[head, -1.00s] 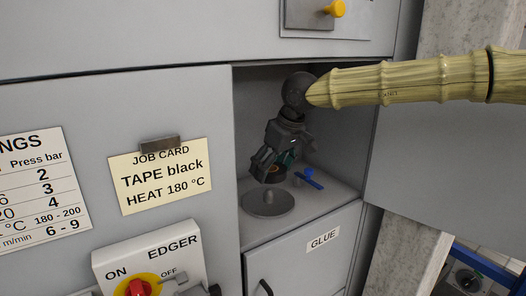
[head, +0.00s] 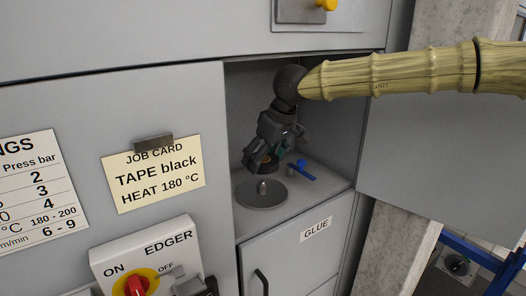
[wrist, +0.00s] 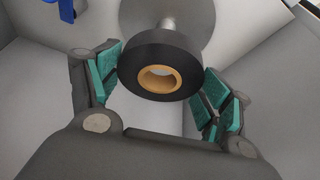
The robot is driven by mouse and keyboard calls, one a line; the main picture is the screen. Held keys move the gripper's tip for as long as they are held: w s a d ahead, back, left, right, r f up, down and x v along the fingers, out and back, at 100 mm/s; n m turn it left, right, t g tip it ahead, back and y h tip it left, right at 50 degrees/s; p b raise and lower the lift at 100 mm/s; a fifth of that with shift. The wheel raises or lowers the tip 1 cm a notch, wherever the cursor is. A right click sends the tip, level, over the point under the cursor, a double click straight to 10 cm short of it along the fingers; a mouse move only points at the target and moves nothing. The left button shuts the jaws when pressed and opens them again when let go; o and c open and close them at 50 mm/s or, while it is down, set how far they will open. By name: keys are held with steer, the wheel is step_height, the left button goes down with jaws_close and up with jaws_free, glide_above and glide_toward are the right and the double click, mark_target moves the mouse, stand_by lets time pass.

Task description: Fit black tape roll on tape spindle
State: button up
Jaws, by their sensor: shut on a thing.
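The black tape roll (wrist: 160,65) with its tan core sits between the teal pads of my gripper (wrist: 163,85) in the wrist view. In the head view, my gripper (head: 257,163) is shut on the roll (head: 270,164) inside the open cabinet bay and partly hides it. The tape spindle is a grey disc (head: 252,200) with a short upright peg (head: 262,187) on the bay floor. The roll is held above the disc, apart from the peg. In the wrist view, the peg (wrist: 168,23) shows just beyond the roll's upper edge, not through its hole.
A blue handle (head: 305,174) stands on the bay floor right of the spindle. Bay walls close in around my gripper. The GLUE door (head: 297,245) is below and the open panel (head: 440,165) at right. The job card (head: 153,175) reads TAPE black.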

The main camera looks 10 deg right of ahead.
mark_target(263, 182)
steer(key=f, duration=0.2)
steer(key=shift+w+f, duration=0.3)
steer(key=shift+s+f, duration=0.2)
steer(key=shift+f, duration=0.35)
steer(key=shift+w+f+p, duration=0.15)
steer(key=shift+f+p, duration=0.1)
steer(key=shift+p, duration=0.05)
steer(key=shift+a+p, duration=0.1)
steer(key=shift+p, duration=0.8)
steer(key=shift+f+p, duration=0.55)
steer(key=shift+f, duration=1.45)
steer(key=o, duration=1.1)
steer(key=shift+c, duration=0.2)
steer(key=shift+v, duration=3.75)
